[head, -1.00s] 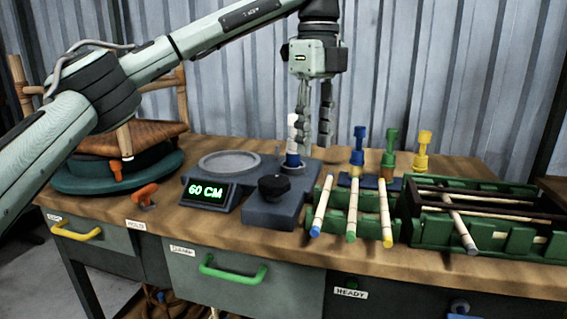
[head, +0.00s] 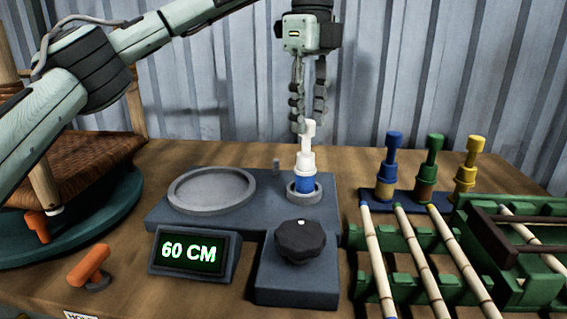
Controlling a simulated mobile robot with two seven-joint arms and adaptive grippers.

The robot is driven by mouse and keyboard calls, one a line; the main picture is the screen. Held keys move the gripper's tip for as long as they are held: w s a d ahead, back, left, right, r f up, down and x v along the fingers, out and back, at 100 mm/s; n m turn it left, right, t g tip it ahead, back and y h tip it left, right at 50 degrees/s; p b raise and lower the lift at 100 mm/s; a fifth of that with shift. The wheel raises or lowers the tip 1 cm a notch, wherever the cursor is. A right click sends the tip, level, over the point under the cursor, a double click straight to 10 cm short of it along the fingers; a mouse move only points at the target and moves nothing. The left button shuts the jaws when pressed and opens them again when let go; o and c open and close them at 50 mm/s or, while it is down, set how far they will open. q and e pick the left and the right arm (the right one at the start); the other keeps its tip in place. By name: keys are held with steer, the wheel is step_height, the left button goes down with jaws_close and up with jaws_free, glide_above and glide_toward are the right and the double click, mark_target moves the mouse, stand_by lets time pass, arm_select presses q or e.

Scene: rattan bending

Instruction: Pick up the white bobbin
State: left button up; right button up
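The white bobbin (head: 306,157) stands upright on a round holder (head: 304,192) on the grey machine. It has a narrow white neck, a wider white body and a blue band low down. My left gripper (head: 308,118) comes down from above with its fingers pointing down. Its fingers are apart, and the tips are near the top of the bobbin's neck. The left finger overlaps the neck's edge in the view; I cannot tell whether it touches. My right gripper is not in view.
Blue (head: 390,158), green (head: 430,159) and yellow (head: 470,160) bobbins stand on a rack to the right. Green racks (head: 520,283) hold rattan sticks at front right. A black knob (head: 300,240) and a 60 CM display (head: 190,253) are in front. A woven chair (head: 85,160) stands left.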

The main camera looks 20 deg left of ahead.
mark_target(306, 168)
arm_select(q)
steer(key=shift+w+a+f, duration=0.2)
steer(key=shift+a, duration=0.15)
steer(key=shift+f, duration=0.35)
steer(key=f, duration=0.6)
steer(key=shift+s+d+f, duration=0.15)
steer(key=shift+d+f, duration=0.1)
steer(key=shift+f, duration=0.05)
jaws_close()
